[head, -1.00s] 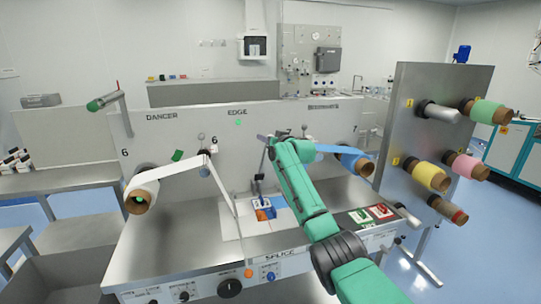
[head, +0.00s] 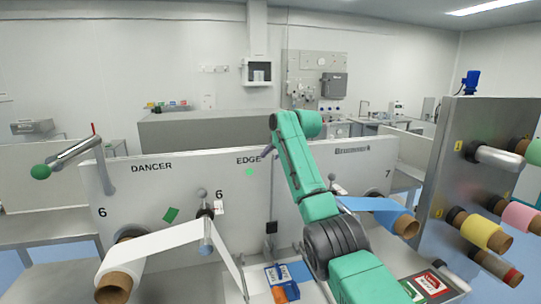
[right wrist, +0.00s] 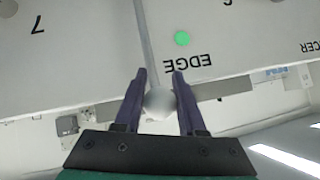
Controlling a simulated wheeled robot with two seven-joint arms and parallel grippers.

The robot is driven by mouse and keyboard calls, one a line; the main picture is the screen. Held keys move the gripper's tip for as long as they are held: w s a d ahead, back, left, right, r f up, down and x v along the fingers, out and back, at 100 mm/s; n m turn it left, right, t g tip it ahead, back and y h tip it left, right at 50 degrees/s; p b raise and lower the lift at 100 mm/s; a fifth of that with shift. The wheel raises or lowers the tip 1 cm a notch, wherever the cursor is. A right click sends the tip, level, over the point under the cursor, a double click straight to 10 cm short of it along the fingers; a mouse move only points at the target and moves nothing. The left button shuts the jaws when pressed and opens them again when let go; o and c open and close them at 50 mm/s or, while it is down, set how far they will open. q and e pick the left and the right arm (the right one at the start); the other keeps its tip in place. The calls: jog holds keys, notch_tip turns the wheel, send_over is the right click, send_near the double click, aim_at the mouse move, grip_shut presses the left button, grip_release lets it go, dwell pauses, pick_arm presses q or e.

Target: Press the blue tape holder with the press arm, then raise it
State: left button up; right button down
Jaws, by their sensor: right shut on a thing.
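My right gripper (head: 267,152) has purple fingers and is beside the EDGE label near the top of the grey panel. In the right wrist view, the gripper (right wrist: 159,80) is shut on the pale round knob (right wrist: 158,104) of the press arm. My right arm stands just right of the holder in the picture. My left gripper is not in view.
A white web roll (head: 140,252) is at left and a blue roll (head: 380,213) at right. A side panel with coloured rolls (head: 484,233) stands at far right. Red and green signs (head: 428,284) lie on the table. A green-tipped bar (head: 65,158) juts out at left.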

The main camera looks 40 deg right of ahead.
jog(key=shift+s+f, duration=0.1)
jog(key=shift+f, duration=0.5)
jog(key=c, duration=0.8)
grip_release()
jog(key=shift+o, duration=1.4)
jog(key=shift+w, duration=0.2)
jog(key=shift+w+d+f, duration=0.15)
jog(key=shift+w+d, duration=0.1)
jog(key=shift+w, duration=0.2)
jog(key=b+v, duration=0.4)
jog(key=v, duration=0.2)
jog(key=shift+s+b, duration=0.25)
jog(key=shift+b, duration=0.05)
jog(key=b, duration=0.2)
send_near(278, 152)
jog(key=w, duration=0.1)
jog(key=shift+w+d, duration=0.2)
